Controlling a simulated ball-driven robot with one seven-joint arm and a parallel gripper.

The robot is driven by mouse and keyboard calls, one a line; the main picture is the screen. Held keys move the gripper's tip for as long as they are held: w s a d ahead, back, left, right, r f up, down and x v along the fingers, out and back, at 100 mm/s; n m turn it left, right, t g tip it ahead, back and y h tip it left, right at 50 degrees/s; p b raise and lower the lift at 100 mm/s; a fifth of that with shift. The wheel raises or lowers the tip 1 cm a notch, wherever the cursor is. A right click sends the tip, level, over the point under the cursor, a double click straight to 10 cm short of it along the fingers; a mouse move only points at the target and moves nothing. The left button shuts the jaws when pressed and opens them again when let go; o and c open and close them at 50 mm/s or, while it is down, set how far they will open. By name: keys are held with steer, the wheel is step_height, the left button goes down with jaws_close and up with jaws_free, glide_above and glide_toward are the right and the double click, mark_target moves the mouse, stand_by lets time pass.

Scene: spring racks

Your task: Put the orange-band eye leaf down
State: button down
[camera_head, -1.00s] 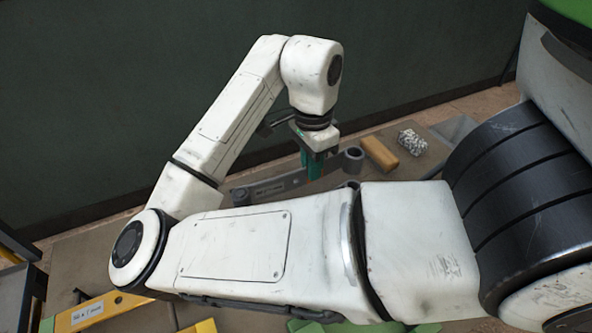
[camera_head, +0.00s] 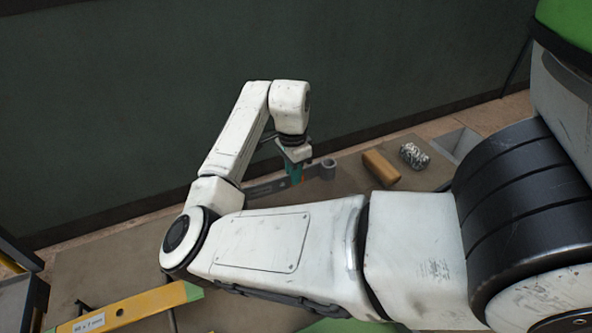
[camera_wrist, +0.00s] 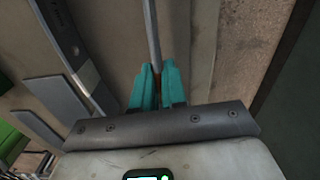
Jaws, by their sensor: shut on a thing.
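My gripper (camera_wrist: 157,88) has teal fingers and is shut on a thin grey bar, seen edge-on in the wrist view, with a little orange at the fingertips. I take this bar as the orange-band eye leaf (camera_wrist: 152,30); it runs away from the fingers to the top of the picture. In the head view my gripper (camera_head: 296,173) points down over the far part of the bench, and the held leaf is hard to make out there. I cannot tell whether the leaf touches the bench.
A grey leaf with a label (camera_wrist: 66,40) lies left of my fingers in the wrist view. A tan block (camera_head: 381,168) and a coiled spring (camera_head: 414,156) lie to the right on the bench. A yellow rack part (camera_head: 130,308) is at the near left. A dark green wall (camera_head: 120,110) stands behind.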

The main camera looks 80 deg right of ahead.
steer(key=shift+f+p, duration=0.35)
steer(key=shift+f, duration=1.15)
steer(key=shift+f, duration=0.1)
steer(key=c, duration=1.2)
jaws_free()
steer(key=shift+o, duration=0.2)
step_height(320, 180, up, 12)
steer(key=b, duration=0.1)
steer(key=shift+w, duration=0.15)
steer(key=shift+d, duration=0.1)
